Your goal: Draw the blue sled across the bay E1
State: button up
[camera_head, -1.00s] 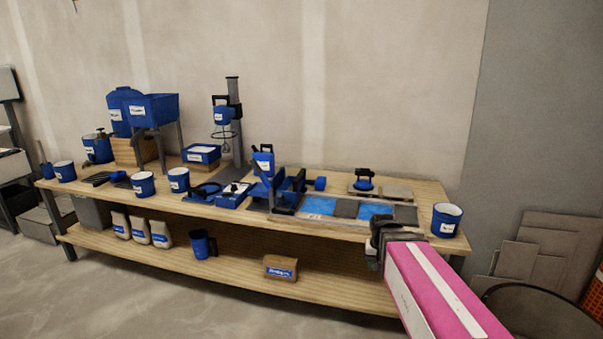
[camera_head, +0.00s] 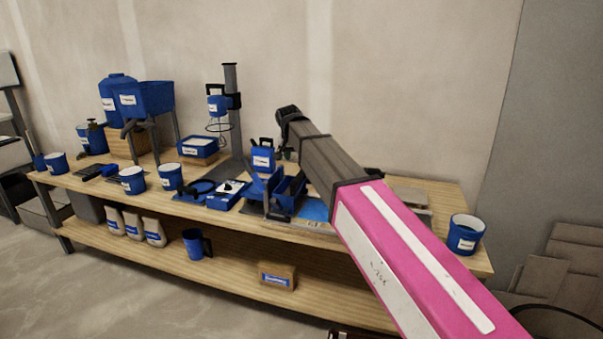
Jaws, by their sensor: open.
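The blue sled (camera_head: 290,192), a blue trough-like body with dark sides, sits at the left end of the tiling bay on the bench. A strip of the bay's bright blue bed (camera_head: 314,209) shows to the right of the sled. My pink and dark arm hides most of the bed and the grey tiles. My gripper (camera_head: 287,154) is small and dark under the wrist, seen against the wall above the sled. It is open and apart from the sled. Its fingers are hard to make out. No E1 label is readable.
A mixer stand (camera_head: 232,110) rises further left, and a blue tray (camera_head: 228,194) lies left of the sled. A blue bucket (camera_head: 466,234) stands at the bench's right end.

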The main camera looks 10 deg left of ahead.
aim_at(299, 175)
jog(key=x, duration=1)
jog(key=shift+w+f, duration=0.1)
jog(key=shift+f, duration=0.25)
grip_shut()
